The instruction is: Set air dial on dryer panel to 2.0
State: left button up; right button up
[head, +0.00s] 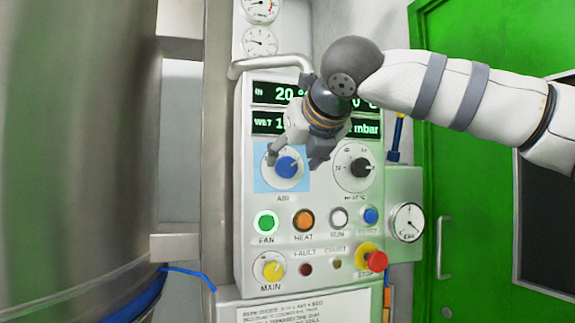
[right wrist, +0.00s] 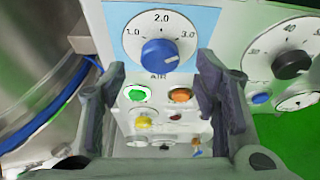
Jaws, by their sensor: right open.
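The air dial (head: 286,167) is a blue knob on a white disc in a light blue square on the dryer panel (head: 330,212). In the right wrist view, the blue knob (right wrist: 160,55) sits below the marks 1.0, 2.0 and 3.0; I cannot clearly read its pointer. My right gripper (head: 293,159) is open in front of the air dial, with one finger at each side of the knob. In the right wrist view, the gripper (right wrist: 161,67) shows the knob between its fingertips, with no clear contact. My left gripper is not in view.
A black knob (head: 361,167) is right of the air dial. Lit buttons, including green FAN (head: 266,223) and orange HEAT (head: 303,222), sit below. A red stop button (head: 376,261) sticks out lower right. A metal vessel (head: 80,150) stands left; a green door (head: 470,230) is right.

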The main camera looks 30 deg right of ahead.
aim_at(286, 166)
jog(key=shift+x, duration=1.9)
jog(key=c, duration=1.1)
jog(key=shift+c, duration=0.2)
jog(key=n+h, duration=0.1)
jog(key=n, duration=0.1)
jog(key=n+h, duration=0.1)
jog(key=n, duration=0.1)
jog(key=shift+a+h, duration=0.2)
jog(key=shift+h, duration=0.2)
jog(key=n+h, duration=0.2)
jog(key=n, duration=0.2)
jog(key=shift+f, duration=0.1)
jog(key=shift+n+h, duration=0.3)
jog(key=shift+h, duration=0.1)
